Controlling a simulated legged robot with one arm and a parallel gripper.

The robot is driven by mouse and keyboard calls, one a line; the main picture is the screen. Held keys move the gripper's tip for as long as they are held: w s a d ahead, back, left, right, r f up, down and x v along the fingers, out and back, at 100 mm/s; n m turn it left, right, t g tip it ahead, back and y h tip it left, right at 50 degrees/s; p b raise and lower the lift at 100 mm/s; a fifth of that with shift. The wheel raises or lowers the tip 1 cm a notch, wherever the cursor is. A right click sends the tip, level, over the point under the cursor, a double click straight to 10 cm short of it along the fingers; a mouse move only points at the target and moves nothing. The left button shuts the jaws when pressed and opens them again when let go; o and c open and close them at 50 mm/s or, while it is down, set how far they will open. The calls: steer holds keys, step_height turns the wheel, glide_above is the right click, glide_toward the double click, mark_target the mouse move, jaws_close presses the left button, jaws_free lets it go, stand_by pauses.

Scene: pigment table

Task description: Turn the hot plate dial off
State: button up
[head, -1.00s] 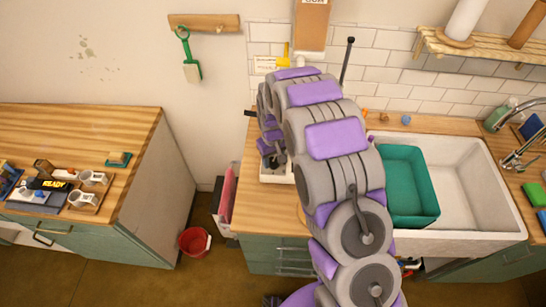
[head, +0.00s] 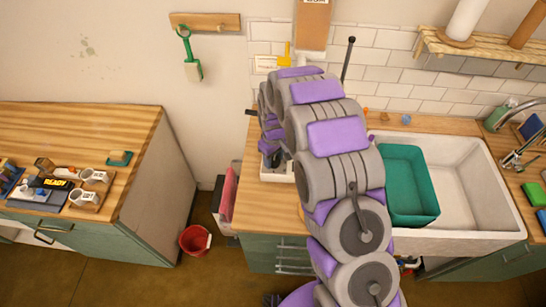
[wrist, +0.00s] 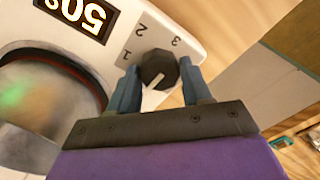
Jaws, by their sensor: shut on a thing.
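The hot plate (wrist: 218,18) is a white unit in the wrist view, with a round burner area on the left and a dark display reading "50" plus a partly cut-off character. Its black dial (wrist: 159,69) has a pale pointer line and sits beside the printed numbers 1, 2 and 3. The pointer line slants toward the lower left. My gripper (wrist: 160,80) has its two blue fingers on either side of the dial and is shut on it. In the head view my arm hides the dial and most of the hot plate (head: 275,174); only a white edge shows.
A teal bin (head: 408,185) stands in the white sink (head: 460,190) to the right of my arm. A red bucket (head: 194,240) is on the floor between the counters. The left counter (head: 70,130) holds mugs and a "READY" sign.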

mark_target(274, 159)
steer(key=o, duration=0.9)
steer(key=shift+s+d, duration=0.1)
steer(key=shift+s, duration=0.1)
steer(key=shift+c, duration=0.2)
steer(key=shift+o, duration=0.9)
steer(key=shift+w, duration=0.15)
steer(key=shift+r, duration=0.55)
step_height(274, 159, up, 16)
steer(key=shift+p, duration=0.3)
